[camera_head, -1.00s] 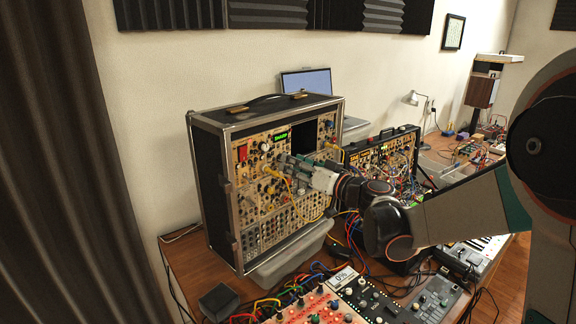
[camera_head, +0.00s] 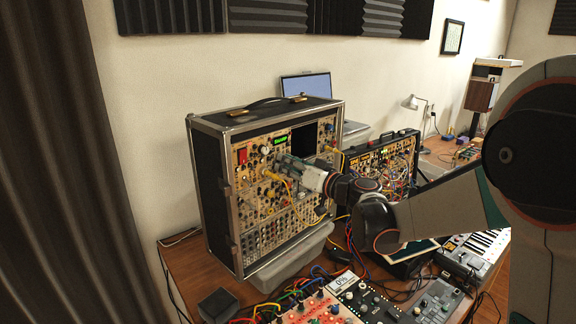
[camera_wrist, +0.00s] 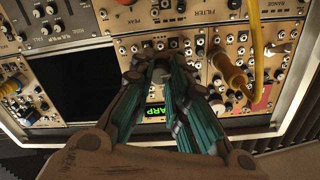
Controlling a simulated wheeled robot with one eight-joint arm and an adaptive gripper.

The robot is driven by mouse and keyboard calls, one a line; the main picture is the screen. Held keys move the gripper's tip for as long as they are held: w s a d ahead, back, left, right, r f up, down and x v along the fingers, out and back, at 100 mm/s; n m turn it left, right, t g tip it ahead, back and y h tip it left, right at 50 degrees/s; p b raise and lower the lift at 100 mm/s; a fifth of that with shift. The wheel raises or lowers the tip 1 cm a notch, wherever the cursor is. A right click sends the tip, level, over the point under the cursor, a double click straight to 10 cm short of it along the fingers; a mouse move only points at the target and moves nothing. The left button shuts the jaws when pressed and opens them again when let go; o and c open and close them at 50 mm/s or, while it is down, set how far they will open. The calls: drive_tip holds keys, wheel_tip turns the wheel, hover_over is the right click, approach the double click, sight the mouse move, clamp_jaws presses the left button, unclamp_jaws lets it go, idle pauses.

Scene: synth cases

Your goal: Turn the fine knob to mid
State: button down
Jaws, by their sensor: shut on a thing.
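My gripper (camera_head: 284,161) reaches the front panel of the upright modular synth case (camera_head: 210,170). The same display shows small and green in the head view (camera_head: 280,140).
Yellow patch cables (camera_wrist: 256,45) loop from the panel close to the fingers. A black screen (camera_wrist: 72,85) lies on the other side. A second case with many cables (camera_head: 385,165) stands to the right. Mixers and loose cables crowd the table's front.

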drive_tip(key=shift+m, duration=0.3)
drive_tip(key=shift+d+m+g+p, duration=0.15)
drive_tip(key=shift+m+p, duration=0.35)
drive_tip(key=shift+m, duration=3.9)
drive_tip(key=shift+a+m+g+p, duration=0.1)
drive_tip(key=shift+m+g+p, duration=0.25)
drive_tip(key=shift+m, duration=4.05)
drive_tip(key=c, duration=1.5)
unclamp_jaws()
drive_tip(key=shift+d, duration=0.1)
